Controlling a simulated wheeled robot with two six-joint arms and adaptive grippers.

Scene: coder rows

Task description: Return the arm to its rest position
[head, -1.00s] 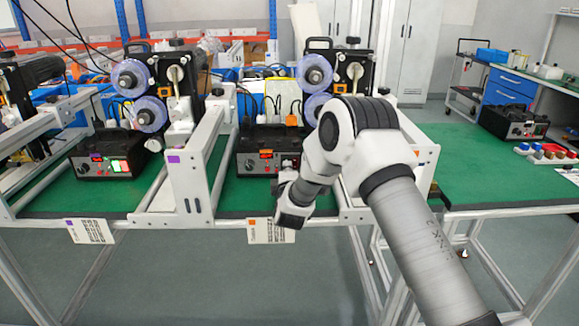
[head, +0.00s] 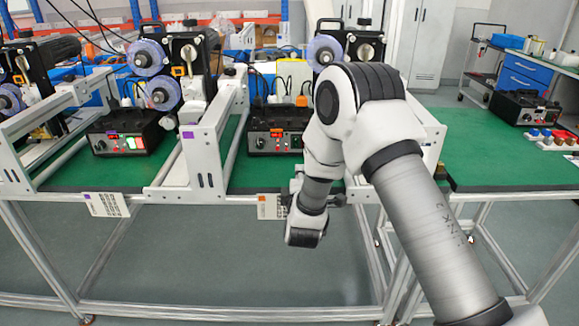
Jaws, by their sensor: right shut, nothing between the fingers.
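My right arm (head: 425,225) rises from the lower right to a bent elbow near the middle, and its forearm hangs down in front of the bench edge. My right gripper (head: 336,200) shows only as a small dark part beside the wrist (head: 305,232), mostly hidden by the forearm. It is shut and holds nothing that I can see. My left arm and gripper are out of view.
A green-topped bench (head: 505,172) spans the view. It carries coder machines with blue reels (head: 162,91), a left control box (head: 126,135) and a middle control box (head: 277,130). Floor (head: 230,255) before the bench is clear.

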